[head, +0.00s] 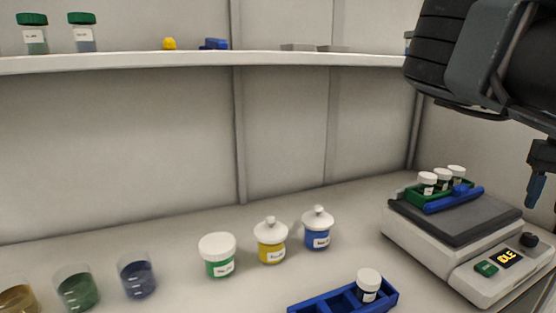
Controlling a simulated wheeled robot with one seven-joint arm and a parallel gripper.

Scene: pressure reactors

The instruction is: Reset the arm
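My arm (480,60) comes in from the top right corner as large black links. My gripper (545,200) points down at the right edge, in front of the right wall and above the right side of the white device. One dark finger shows whole, and only a sliver of the other shows at the picture's edge. A gap separates them, so the gripper looks open, with nothing seen between the fingers.
The white device (470,270) carries a green rack (412,194) with several white-capped vials and a blue piece. A blue rack (325,303) holds one vial (368,285). Lidded jars (271,242) and beakers (137,275) stand on the counter. A shelf (150,61) runs above.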

